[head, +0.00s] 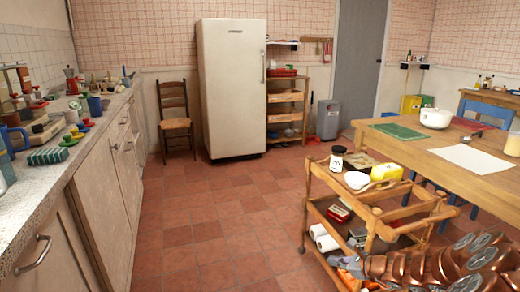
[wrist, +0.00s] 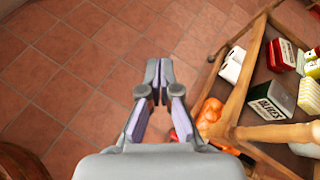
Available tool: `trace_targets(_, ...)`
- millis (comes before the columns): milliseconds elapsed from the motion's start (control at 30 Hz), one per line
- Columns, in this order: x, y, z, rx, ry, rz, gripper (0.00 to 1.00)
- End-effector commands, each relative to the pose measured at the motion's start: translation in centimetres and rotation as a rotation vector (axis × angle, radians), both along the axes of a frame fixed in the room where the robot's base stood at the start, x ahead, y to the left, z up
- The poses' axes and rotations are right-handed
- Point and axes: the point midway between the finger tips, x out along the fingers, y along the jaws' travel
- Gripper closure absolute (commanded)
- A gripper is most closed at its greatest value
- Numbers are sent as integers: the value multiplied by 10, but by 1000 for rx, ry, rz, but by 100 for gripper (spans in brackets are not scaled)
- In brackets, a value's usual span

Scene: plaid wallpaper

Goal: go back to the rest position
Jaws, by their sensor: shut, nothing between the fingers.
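My gripper (wrist: 157,92) shows in the wrist view, grey with purple-sided fingers. Its fingertips are together and nothing is between them. It points down over the red tiled floor (wrist: 90,60), left of the wooden trolley (wrist: 228,77).
The trolley (head: 308,200) stands at the right, bearing a white bowl (head: 357,180) and a dark-lidded jar (head: 337,158). A wooden table (head: 470,160) stands behind it. A counter (head: 60,172) runs along the left. The tiled floor (head: 215,215) between is clear, up to the fridge (head: 232,90).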

Motion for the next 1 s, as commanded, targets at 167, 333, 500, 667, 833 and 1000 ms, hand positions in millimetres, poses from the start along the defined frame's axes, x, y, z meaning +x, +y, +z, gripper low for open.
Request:
trace_targets(167, -21, 70, 99, -72, -121, 248, 100)
trace_targets(333, -57, 124, 169, -156, -220, 478, 100)
trace_targets(500, -105, 167, 227, -251, -302, 701, 100)
trace_targets(667, -156, 194, 272, -346, -365, 906, 100)
trace_targets(833, -213, 209, 308, -453, -407, 1113, 100)
trace_targets(1000, -268, 208, 337, -570, -427, 1306, 100)
